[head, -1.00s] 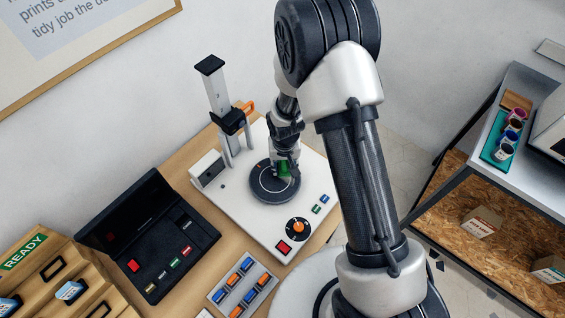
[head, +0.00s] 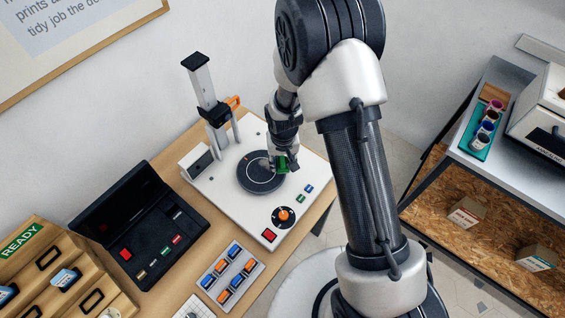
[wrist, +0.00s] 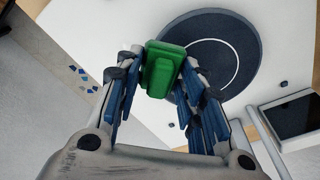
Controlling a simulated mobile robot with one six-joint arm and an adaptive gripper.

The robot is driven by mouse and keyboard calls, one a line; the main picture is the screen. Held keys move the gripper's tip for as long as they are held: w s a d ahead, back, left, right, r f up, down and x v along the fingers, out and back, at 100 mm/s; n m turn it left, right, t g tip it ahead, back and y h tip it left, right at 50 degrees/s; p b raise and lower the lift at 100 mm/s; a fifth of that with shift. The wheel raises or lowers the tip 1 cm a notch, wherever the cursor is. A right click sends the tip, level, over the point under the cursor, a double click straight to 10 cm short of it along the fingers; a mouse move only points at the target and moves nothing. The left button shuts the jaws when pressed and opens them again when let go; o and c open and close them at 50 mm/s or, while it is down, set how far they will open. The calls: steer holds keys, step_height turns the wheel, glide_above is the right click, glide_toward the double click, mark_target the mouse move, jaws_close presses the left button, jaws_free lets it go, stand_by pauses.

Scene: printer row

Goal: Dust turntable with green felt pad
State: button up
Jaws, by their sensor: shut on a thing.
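The dark round turntable (head: 258,176) sits on a white machine base (head: 240,207); it also shows in the wrist view (wrist: 236,32), with a pale arc line on it. The green felt pad (head: 283,165) shows as a green block in the wrist view (wrist: 161,70). My gripper (head: 279,160) is shut on it, with the blue-padded fingers to either side of it. The pad is at the right-hand edge of the turntable in the head view. Whether it touches the surface I cannot tell. The pad's underside is hidden.
An orange knob (head: 284,215) and a red button (head: 269,235) are on the base's front. An open black case (head: 150,235) and a tray of blue and orange pieces (head: 231,274) lie to the left and front.

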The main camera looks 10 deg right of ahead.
steer(key=shift+r+p, duration=1.25)
steer(key=shift+r, duration=1)
